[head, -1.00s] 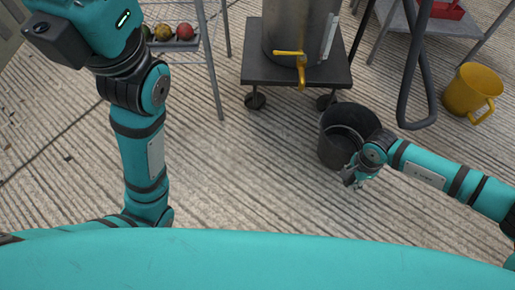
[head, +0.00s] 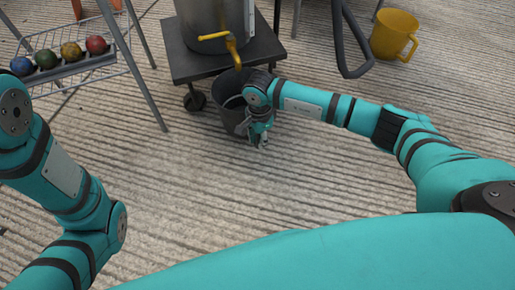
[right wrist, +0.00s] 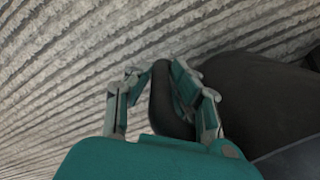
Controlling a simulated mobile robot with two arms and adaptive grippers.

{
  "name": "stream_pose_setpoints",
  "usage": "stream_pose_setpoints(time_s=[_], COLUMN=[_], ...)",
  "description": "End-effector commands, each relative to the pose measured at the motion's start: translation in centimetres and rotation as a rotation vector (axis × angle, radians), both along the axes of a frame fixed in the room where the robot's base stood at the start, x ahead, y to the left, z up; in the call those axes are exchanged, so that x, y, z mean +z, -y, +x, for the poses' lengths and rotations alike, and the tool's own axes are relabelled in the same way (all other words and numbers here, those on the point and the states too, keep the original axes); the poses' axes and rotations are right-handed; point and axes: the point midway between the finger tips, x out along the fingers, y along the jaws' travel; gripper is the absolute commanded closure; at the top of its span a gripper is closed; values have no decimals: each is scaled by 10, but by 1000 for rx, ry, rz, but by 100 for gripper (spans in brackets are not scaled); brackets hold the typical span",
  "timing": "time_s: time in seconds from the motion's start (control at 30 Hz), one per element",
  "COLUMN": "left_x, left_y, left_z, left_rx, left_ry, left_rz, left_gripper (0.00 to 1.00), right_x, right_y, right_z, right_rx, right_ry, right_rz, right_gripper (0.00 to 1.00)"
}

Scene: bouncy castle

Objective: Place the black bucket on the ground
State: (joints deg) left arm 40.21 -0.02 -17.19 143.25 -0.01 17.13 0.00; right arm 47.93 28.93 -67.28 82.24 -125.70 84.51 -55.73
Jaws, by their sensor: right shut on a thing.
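The black bucket (head: 228,112) is upright in the head view, just in front of the cart and below the yellow tap (head: 237,60). I cannot tell whether its base touches the ground. My right gripper (head: 262,142) is at the bucket's near right side. In the right wrist view, its fingers (right wrist: 158,95) are shut on the bucket's dark handle (right wrist: 162,102), and the bucket's dark wall (right wrist: 262,95) fills the right side. My left arm shows at the left of the head view, but its gripper is out of frame.
The dark cart (head: 190,62) carries a metal pot (head: 205,25) with the tap. A wire rack (head: 90,62) with coloured balls stands at the left. A yellow mug (head: 392,35) is on the ground at the upper right. The grooved ground (head: 200,190) in front is clear.

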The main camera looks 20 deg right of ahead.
Motion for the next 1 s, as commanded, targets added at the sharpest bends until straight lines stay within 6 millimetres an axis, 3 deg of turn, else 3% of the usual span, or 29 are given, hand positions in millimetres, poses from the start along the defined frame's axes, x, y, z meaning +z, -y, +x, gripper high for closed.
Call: stream_pose_setpoints(time_s=[0.13,0.37,0.73,0.77,0.8,0.9,1.0], left_x=[-8,-38,-38,-37,-37,-37,-37], left_y=[0,0,0,0,0,0,0], left_z=[0,0,0,0,0,0,0], left_rx=[0,0,0,0,0,0,0], left_ry=[0,1,1,1,1,1,1], left_rz=[0,0,1,1,1,1,1], left_gripper=[54,54,54,54,54,54,54], right_x=[-5,-36,-37,-37,-37,-36,-36], right_y=[-3,-4,-3,-3,-3,-3,-3], right_z=[3,3,3,2,2,2,2], right_rx=[-1,0,0,0,0,-1,-1], right_ry=[0,0,0,-1,-1,-1,0], right_rz=[-1,1,-1,-1,-1,-1,-1], right_gripper=[100,100,100,79,74,61,58])
